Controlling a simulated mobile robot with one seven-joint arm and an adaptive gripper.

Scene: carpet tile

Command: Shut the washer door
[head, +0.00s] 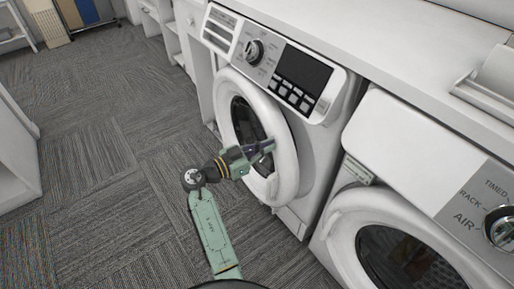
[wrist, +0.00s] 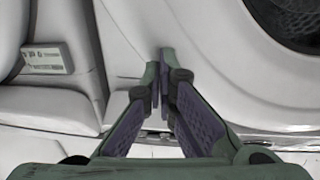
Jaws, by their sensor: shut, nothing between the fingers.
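The washer (head: 318,140) is the white front-loader in the middle of the head view. Its round white door (head: 284,165) has a dark glass centre and stands out from the front panel; I cannot tell how wide any gap is. The door's rim and glass also show at the right of the wrist view (wrist: 215,65). My gripper (head: 268,146) is in front of the door, over the right part of its ring. Its fingers (wrist: 163,62) are shut and empty, pointing at the white surface. Contact with the door is not clear.
A second white machine (head: 395,205) with a dark round window stands close on the right. A white counter (head: 400,50) runs above both. Grey carpet (head: 100,150) is open to the left, with a white cabinet (head: 15,160) at the far left.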

